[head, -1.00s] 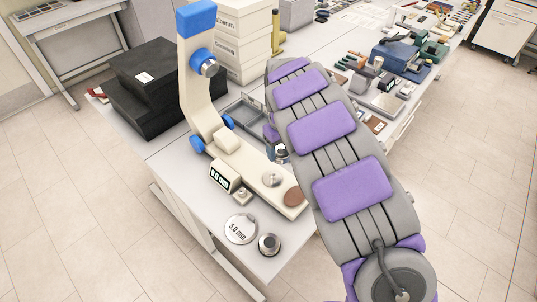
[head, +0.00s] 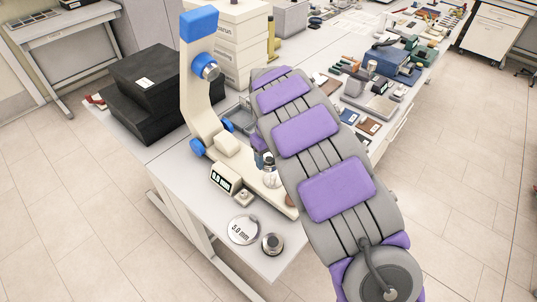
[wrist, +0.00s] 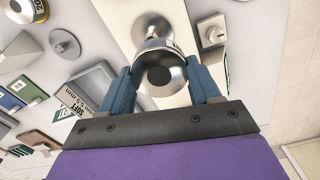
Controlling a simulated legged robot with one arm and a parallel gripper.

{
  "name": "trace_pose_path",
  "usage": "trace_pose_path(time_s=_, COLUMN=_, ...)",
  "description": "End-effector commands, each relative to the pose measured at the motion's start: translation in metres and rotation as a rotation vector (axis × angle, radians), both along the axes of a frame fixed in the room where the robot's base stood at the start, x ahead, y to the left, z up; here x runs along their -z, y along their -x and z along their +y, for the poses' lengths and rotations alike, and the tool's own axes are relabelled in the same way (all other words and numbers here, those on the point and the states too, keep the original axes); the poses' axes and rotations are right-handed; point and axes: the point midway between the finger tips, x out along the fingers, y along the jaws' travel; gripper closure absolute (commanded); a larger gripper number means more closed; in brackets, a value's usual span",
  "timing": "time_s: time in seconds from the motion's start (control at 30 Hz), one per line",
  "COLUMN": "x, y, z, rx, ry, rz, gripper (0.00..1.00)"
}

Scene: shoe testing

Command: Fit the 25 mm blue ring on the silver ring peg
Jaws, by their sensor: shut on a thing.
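My gripper (wrist: 163,88) is shut on a round silver piece (wrist: 178,76) with a dark round centre and a label on its rim, between two blue fingers. In the wrist view, a silver round post (wrist: 150,26) stands on the cream base just beyond the held piece; I cannot tell if they touch. In the head view my gripper (head: 264,160) is mostly hidden by my purple and grey arm, over the cream gauge base (head: 228,160). I cannot make out a clearly blue ring or a size mark on the held piece.
The blue-capped gauge arm (head: 195,80) rises beside my arm. Black boxes (head: 150,80) stand at left. Tools crowd the table to the right.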

Motion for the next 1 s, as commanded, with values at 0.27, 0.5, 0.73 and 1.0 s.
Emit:
trace_pose_path(time_s=0.27, x=0.024, y=0.001, z=-0.005, rx=-0.001, ry=-0.005, rz=0.002, gripper=0.70)
trace_pose_path(time_s=0.5, x=0.043, y=0.000, z=0.002, rx=0.000, ry=0.003, rz=0.002, gripper=0.70)
trace_pose_path(time_s=0.73, x=0.046, y=0.001, z=0.001, rx=0.000, ry=0.001, rz=0.002, gripper=0.70)
trace_pose_path(time_s=1.0, x=0.044, y=0.001, z=-0.005, rx=0.000, ry=-0.004, rz=0.002, gripper=0.70)
